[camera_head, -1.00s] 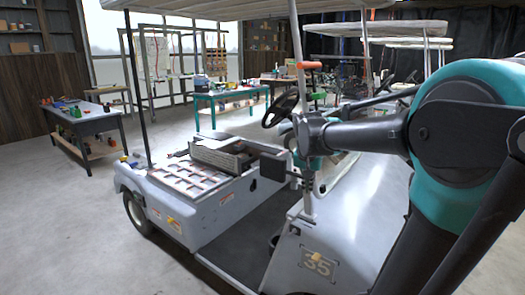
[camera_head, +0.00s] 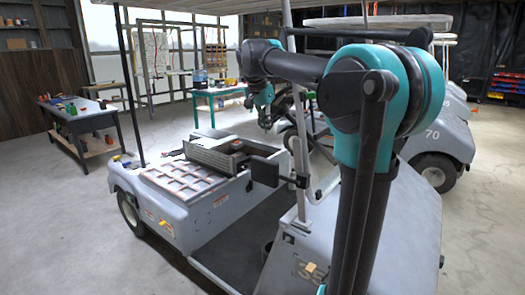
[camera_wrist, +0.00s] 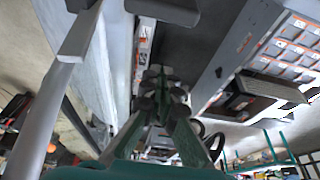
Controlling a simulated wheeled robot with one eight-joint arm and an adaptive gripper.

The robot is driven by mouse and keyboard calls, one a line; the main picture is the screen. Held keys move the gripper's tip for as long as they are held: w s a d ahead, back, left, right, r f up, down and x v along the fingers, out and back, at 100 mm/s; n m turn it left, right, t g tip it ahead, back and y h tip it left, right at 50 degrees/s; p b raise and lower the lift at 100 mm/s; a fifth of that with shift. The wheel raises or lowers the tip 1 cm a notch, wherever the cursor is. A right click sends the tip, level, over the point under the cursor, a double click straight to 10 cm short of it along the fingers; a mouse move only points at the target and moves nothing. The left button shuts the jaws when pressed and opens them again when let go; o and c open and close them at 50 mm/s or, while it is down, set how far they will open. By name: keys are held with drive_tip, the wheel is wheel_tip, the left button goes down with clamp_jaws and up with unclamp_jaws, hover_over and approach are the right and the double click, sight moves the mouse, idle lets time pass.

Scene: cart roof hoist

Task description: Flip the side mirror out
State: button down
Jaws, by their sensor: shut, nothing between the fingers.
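The side mirror (camera_head: 265,171) is a small black rectangular panel on the front roof post (camera_head: 297,130) of the grey cart. A dark bracket (camera_head: 299,181) joins it to the post, and the panel extends left of the post in the head view. In the wrist view a dark panel (camera_wrist: 165,10) at the top edge appears to be the mirror, cut off by the frame. My gripper (camera_head: 264,122) points downward above the mirror in the head view, apart from it. Its fingers (camera_wrist: 160,92) are shut and empty in the wrist view.
The post (camera_wrist: 55,95) runs close along the left of the wrist view. The seat base with a grey box (camera_head: 215,155) lies left of the mirror.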

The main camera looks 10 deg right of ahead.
drive_tip(key=shift+f, duration=0.1)
drive_tip(key=x, duration=1)
drive_tip(key=shift+s+a, duration=1.35)
drive_tip(key=shift+s, duration=0.05)
drive_tip(key=shift+s+a, duration=0.1)
